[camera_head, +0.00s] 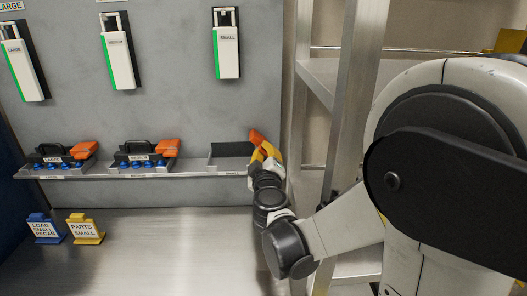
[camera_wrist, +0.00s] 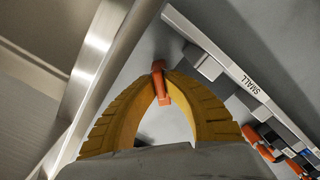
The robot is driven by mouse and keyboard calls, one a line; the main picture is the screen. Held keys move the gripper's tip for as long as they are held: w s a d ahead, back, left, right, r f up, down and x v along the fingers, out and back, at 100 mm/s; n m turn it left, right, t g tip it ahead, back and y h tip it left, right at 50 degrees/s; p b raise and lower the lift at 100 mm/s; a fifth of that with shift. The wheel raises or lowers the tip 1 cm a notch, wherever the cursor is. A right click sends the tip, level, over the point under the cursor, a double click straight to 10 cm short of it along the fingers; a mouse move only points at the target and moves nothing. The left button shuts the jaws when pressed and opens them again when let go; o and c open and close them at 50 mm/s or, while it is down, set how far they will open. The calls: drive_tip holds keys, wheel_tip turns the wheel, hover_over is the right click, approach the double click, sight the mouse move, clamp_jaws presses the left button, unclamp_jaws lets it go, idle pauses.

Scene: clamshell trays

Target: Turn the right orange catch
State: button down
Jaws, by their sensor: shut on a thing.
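The right orange catch (camera_head: 257,136) is at the right end of the narrow shelf in the head view. My gripper (camera_head: 265,150) has yellow fingers and reaches it from the front right. In the wrist view, the fingertips of my gripper (camera_wrist: 161,78) are closed around the orange catch (camera_wrist: 158,68), which shows as a narrow bar between them. Its mounting is partly hidden by the fingers. Two more orange catches sit on the trays marked LARGE (camera_head: 52,159) and MEDIUM (camera_head: 139,159).
The shelf (camera_head: 205,168) runs along the grey panel, with a dark-edged bay (camera_head: 231,150) left of my gripper. White-and-green holders hang above. A blue sign (camera_head: 44,229) and a yellow sign (camera_head: 86,229) stand on the metal table. A metal frame post (camera_head: 350,90) is close on the right.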

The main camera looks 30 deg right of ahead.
drive_tip(key=n, duration=0.4)
drive_tip(key=shift+n, duration=0.3)
drive_tip(key=shift+f+n, duration=0.15)
drive_tip(key=shift+n, duration=1.75)
drive_tip(key=c, duration=1.5)
unclamp_jaws()
drive_tip(key=shift+a, duration=0.1)
drive_tip(key=v, duration=1.2)
